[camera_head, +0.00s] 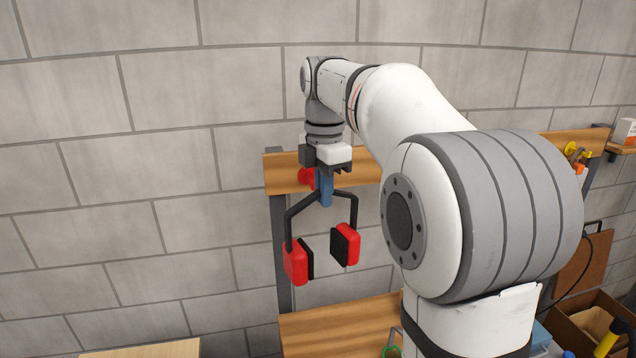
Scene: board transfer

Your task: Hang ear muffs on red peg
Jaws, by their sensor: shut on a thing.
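The ear muffs, with red and black cups (346,245) and a dark headband, hang below my gripper (326,185) in front of the wooden rail. My gripper points down and its blue fingers are shut on the headband at its top. The red peg (306,178) sticks out of the rail near its left end, just left of the blue fingers and partly hidden by them. I cannot tell whether the headband touches the peg.
The wooden rail (285,172) runs across a post (281,240) before a grey block wall. A wooden surface (335,328) lies below the ear muffs. Yellow and orange items (577,155) hang at the rail's right. A box with tools (590,318) stands lower right. My arm hides the middle.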

